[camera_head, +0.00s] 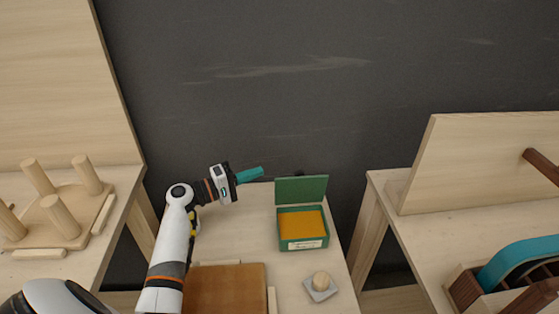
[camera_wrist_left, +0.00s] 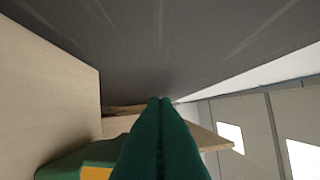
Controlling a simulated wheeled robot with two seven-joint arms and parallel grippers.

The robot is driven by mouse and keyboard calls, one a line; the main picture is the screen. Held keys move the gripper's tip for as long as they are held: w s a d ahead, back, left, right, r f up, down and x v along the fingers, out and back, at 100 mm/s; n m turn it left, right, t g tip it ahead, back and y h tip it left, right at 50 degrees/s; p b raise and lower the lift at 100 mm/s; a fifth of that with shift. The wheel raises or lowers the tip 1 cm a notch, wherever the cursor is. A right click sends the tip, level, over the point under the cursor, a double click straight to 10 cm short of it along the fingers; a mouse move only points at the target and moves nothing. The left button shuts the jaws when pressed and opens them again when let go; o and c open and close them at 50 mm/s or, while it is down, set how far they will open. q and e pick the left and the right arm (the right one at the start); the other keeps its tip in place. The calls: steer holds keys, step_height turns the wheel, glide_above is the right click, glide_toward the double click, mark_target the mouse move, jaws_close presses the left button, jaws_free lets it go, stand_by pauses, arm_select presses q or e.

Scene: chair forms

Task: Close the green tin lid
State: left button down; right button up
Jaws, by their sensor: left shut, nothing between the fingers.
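The green tin (camera_head: 303,240) stands on the middle table with yellow-orange contents inside and a pale label on its front. Its green lid (camera_head: 301,189) stands upright at the back edge, open. My left gripper (camera_head: 260,172) has teal fingers, pressed together and empty, to the left of the lid and a little above the table's back edge. In the left wrist view the shut fingers (camera_wrist_left: 160,105) point away, and part of the green tin (camera_wrist_left: 65,167) shows at the lower left. My right gripper is not in view.
A brown board (camera_head: 228,290) and a small grey block with a wooden knob (camera_head: 321,284) lie at the front of the table. A pegged wooden seat (camera_head: 60,225) is on the left table. A teal curved piece (camera_head: 515,258) sits in a holder at right.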

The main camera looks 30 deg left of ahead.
mark_target(299, 186)
arm_select(q)
steer(key=p+x, duration=0.2)
steer(key=x, duration=0.8)
steer(key=s+d+p, duration=0.2)
steer(key=s, duration=0.1)
steer(key=shift+s+d+f, duration=0.15)
steer(key=shift+s+d, duration=0.1)
steer(key=shift+d, duration=0.15)
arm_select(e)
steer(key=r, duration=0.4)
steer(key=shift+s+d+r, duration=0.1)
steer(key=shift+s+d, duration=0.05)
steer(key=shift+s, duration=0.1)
arm_select(q)
steer(key=shift+a, duration=0.1)
